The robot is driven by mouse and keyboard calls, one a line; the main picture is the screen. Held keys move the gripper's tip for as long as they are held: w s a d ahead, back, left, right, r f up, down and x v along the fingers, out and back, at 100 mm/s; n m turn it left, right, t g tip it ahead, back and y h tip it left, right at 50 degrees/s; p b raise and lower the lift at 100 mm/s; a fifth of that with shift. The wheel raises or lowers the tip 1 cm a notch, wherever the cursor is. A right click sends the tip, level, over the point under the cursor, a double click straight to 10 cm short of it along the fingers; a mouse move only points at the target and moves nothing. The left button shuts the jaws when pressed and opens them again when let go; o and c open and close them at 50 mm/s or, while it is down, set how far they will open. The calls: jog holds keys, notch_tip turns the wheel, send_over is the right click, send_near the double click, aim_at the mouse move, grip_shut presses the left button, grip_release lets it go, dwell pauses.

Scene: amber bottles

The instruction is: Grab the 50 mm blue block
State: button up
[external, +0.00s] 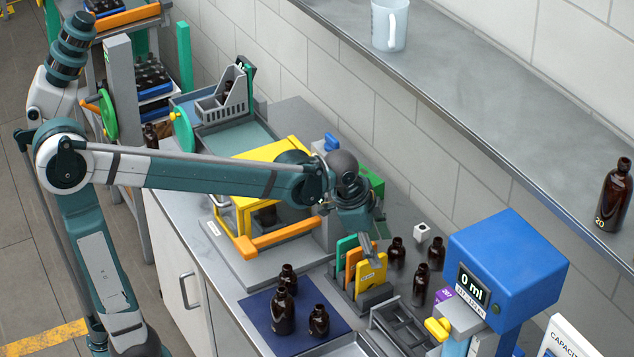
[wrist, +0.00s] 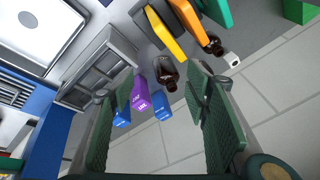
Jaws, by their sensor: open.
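Two small blue blocks show in the wrist view, one left of a purple block (wrist: 141,92) and the other (wrist: 162,104) to its right. The left blue block (wrist: 122,115) is partly behind my left finger. Their labels are too small to read, so I cannot tell which is 50 mm. My gripper (wrist: 161,84) is open and empty, with its fingers on either side of this group and apart from it. In the external view my gripper (external: 372,248) hangs above the coloured plates; the purple block (external: 442,293) stands beside the dispenser, and the blue blocks are not clearly seen there.
A brown bottle (wrist: 166,73) stands close to the blocks. Yellow, orange and green plates (external: 370,271) stand in a rack under my gripper. A grey tray (external: 398,330), several bottles, a white cube (external: 421,232) and a blue dispenser (external: 510,262) crowd the bench.

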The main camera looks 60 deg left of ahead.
jog(key=w+d+f+m+g+p, duration=0.1)
jog(key=w+d+m+p, duration=0.15)
jog(key=w, duration=0.45)
jog(key=w+d+f+m+g+p, duration=0.1)
jog(key=w+d+m+p, duration=0.1)
jog(key=w+d+p, duration=0.35)
jog(key=w+d+f+m+p, duration=0.1)
jog(key=w+d+f, duration=0.1)
jog(key=w+f, duration=0.1)
jog(key=w+d+f+m+g+p, duration=0.1)
jog(key=w+d+f+m+p, duration=0.1)
jog(key=w, duration=0.3)
jog(key=w+d+f+m+g+p, duration=0.1)
jog(key=w+d+f+m, duration=0.1)
jog(key=w+f, duration=0.2)
jog(key=shift+w+d+f+p, duration=0.15)
jog(key=shift+w+f+p, duration=0.05)
jog(key=shift+w+p, duration=0.2)
jog(key=shift+w+d+f+m, duration=0.3)
jog(key=shift+f+m, duration=0.05)
jog(key=shift+f, duration=0.25)
jog(key=shift+f, duration=1.3)
jog(key=shift+a+f+p, duration=0.15)
jog(key=shift+f+p, duration=0.25)
jog(key=shift+f, duration=2.2)
